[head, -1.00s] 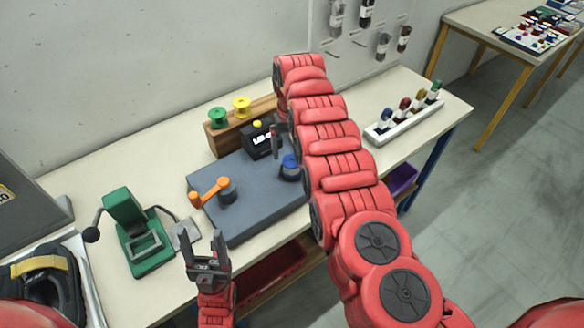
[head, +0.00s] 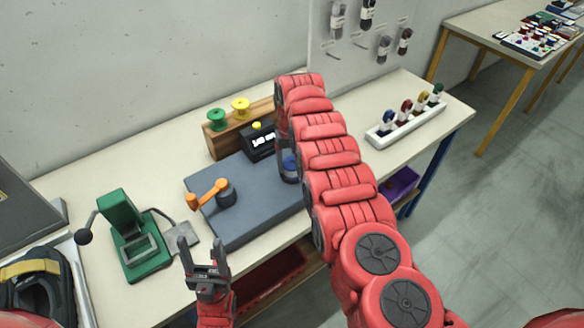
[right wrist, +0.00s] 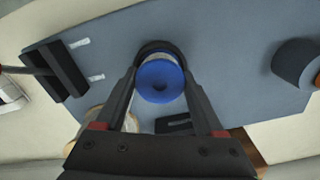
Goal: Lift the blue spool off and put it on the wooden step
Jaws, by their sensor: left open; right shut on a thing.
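The blue spool (head: 289,167) is at the right part of the grey-blue machine base (head: 240,220), partly hidden by my right arm in the head view. In the right wrist view the blue spool (right wrist: 160,82) sits between the fingers of my right gripper (right wrist: 160,55), which is shut on it. I cannot tell whether it has left its seat. The wooden step (head: 225,144) stands behind the base, with a green spool (head: 217,119) and a yellow spool (head: 240,107) on it. My left gripper (head: 203,250) is open and empty in front of the base.
A black box with a display (head: 262,141) and yellow button stands by the step. An orange crank (head: 208,193) is on the base. A green press (head: 133,240) stands at the left. A white rack (head: 410,125) of several small spools is at the right.

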